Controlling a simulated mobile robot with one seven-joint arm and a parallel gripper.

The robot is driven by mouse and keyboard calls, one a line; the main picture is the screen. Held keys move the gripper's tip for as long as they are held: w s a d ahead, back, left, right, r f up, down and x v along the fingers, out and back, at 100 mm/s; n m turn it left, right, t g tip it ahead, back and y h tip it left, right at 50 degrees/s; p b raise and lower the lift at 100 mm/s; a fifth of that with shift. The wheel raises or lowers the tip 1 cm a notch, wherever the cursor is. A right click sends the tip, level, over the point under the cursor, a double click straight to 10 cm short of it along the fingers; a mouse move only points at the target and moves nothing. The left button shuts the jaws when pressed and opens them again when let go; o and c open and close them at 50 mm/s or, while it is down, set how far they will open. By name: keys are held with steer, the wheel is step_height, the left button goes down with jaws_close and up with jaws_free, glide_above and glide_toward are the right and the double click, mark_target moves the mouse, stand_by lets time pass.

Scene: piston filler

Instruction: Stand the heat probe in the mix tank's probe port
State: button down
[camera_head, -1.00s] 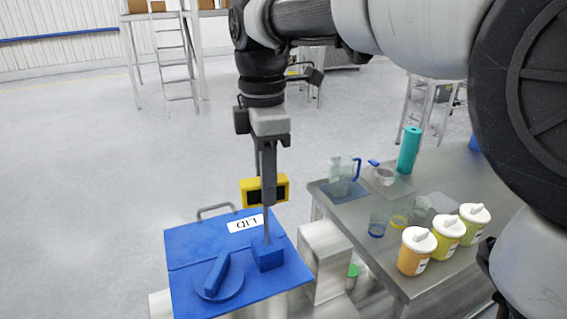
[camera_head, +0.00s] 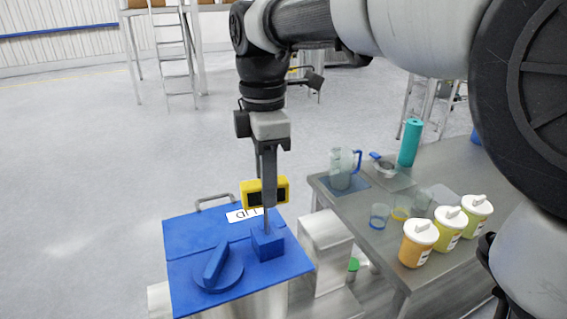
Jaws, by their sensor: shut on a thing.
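The heat probe has a yellow head with a dark display (camera_head: 250,194) and a thin grey stem (camera_head: 267,222) pointing down, close to upright. My gripper (camera_head: 268,203) is shut on the probe just beside the yellow head. The mix tank has a blue lid (camera_head: 195,237) with a white label, partly covered by the probe head. The probe port is the blue square block (camera_head: 267,246) on the lid. The stem's lower end meets the block's top in the picture. I cannot tell how far it is inside, as the opening is hidden.
A round blue cap with a bar handle (camera_head: 218,272) is on the lid left of the block. A grey lid handle (camera_head: 214,201) stands behind. At right, a steel table (camera_head: 385,255) carries a jug (camera_head: 343,170), cups, a teal cylinder (camera_head: 410,143) and white-lidded jars (camera_head: 418,242).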

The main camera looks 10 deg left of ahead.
step_height(320, 180, down, 7)
steer(key=b, duration=0.4)
stand_by(0.8)
steer(key=c, duration=1.4)
jaws_free()
step_height(320, 180, up, 18)
steer(key=p, duration=0.4)
steer(key=shift+f, duration=0.2)
